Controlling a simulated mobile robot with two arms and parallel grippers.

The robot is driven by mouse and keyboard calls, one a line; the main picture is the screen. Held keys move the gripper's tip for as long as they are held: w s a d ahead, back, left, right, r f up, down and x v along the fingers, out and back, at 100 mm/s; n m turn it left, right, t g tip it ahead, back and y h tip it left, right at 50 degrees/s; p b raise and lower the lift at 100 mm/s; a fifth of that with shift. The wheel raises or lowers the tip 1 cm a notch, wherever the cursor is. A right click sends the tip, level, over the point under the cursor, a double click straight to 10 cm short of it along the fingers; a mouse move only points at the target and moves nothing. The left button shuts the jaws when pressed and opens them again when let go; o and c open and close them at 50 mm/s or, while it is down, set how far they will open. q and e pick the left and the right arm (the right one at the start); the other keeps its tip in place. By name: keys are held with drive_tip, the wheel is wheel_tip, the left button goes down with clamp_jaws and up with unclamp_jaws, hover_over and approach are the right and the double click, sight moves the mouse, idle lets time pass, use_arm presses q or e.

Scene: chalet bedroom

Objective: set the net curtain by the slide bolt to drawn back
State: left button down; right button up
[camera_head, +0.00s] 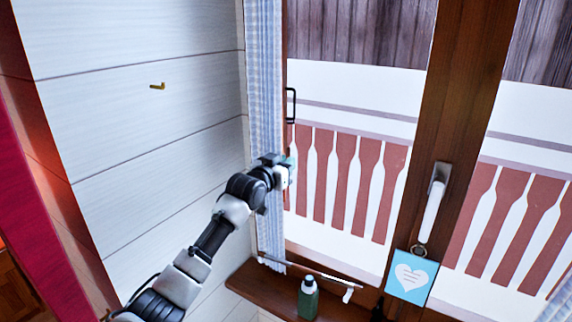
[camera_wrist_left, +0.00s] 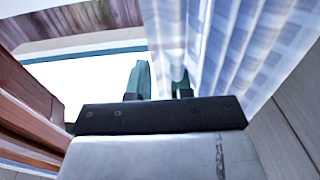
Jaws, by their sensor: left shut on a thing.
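The net curtain (camera_head: 264,75) is pale blue and white. It hangs gathered in a narrow strip at the left side of the window. My left gripper (camera_head: 286,168) is at its right edge, at about mid-height of the window. In the left wrist view the curtain (camera_wrist_left: 235,40) hangs right beside the green fingers (camera_wrist_left: 160,82), which are shut on it; the exact grip is partly hidden. A black handle-shaped fitting (camera_head: 291,105) is on the frame above the gripper; I cannot tell if it is the slide bolt. My right gripper is not in view.
A green bottle (camera_head: 308,298) stands on the wooden sill (camera_head: 262,290), near a thin rod with a white end (camera_head: 348,293). A blue heart card (camera_head: 411,277) hangs under the white window handle (camera_head: 435,200). A brass hook (camera_head: 157,86) is on the white wall.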

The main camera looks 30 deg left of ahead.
use_arm(q)
drive_tip(key=c, duration=1.3)
unclamp_jaws()
drive_tip(key=shift+a+r, duration=0.1)
drive_tip(key=shift+a, duration=0.2)
drive_tip(key=s+b, duration=0.3)
drive_tip(key=s, duration=0.7)
drive_tip(key=shift+s+a, duration=0.1)
drive_tip(key=shift+s, duration=0.25)
